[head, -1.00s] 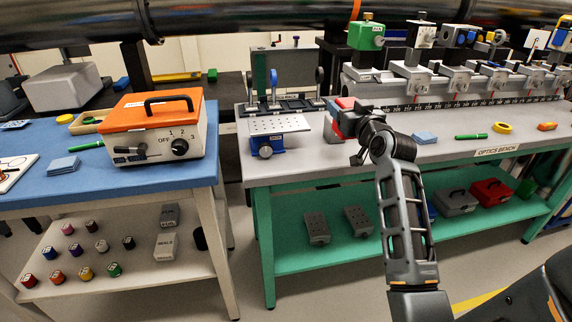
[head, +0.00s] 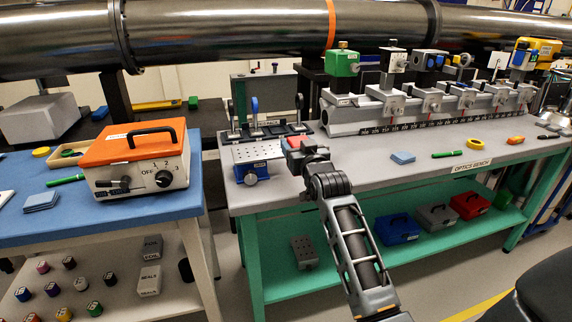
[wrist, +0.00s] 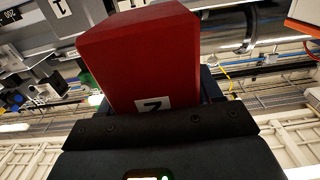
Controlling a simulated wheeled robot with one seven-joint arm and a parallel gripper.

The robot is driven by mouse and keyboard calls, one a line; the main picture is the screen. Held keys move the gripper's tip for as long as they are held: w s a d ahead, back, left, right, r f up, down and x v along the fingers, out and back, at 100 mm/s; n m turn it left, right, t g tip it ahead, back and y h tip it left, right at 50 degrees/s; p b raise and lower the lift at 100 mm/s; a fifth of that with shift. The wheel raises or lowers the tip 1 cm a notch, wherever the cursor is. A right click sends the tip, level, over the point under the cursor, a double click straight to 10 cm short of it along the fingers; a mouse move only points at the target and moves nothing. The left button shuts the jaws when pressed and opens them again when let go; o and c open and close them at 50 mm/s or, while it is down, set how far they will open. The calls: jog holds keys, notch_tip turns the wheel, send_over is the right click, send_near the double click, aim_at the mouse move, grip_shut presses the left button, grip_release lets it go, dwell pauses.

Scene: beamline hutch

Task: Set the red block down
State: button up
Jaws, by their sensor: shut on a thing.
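The red block (wrist: 140,62) fills the upper middle of the wrist view, with a white label near its lower end. My gripper (wrist: 160,112) is shut on it. In the head view, my gripper (head: 296,148) is over the left part of the grey optics bench (head: 365,168), just right of a perforated plate on a blue stage (head: 252,172). Only a little red of the block (head: 294,142) shows there. Whether the block touches the bench I cannot tell.
Blue sticky notes (head: 403,157), a green marker (head: 446,155) and yellow tape (head: 474,143) lie to the right. The bench front between my arm and the notes looks clear. An orange-topped control box (head: 135,160) stands left.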

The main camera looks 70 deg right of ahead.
aim_at(282, 157)
jog(key=shift+w+a+f, duration=0.25)
jog(key=shift+w+f, duration=0.2)
jog(key=shift+f, duration=0.45)
jog(key=shift+w+a+f, duration=0.25)
jog(key=shift+w+f, duration=0.25)
jog(key=shift+f, duration=0.45)
jog(key=shift+w+a+f, duration=0.25)
jog(key=shift+w+f, duration=0.2)
jog(key=shift+f, duration=0.45)
jog(key=shift+f+b, duration=0.15)
jog(key=shift+b, duration=0.2)
jog(key=o, duration=1.4)
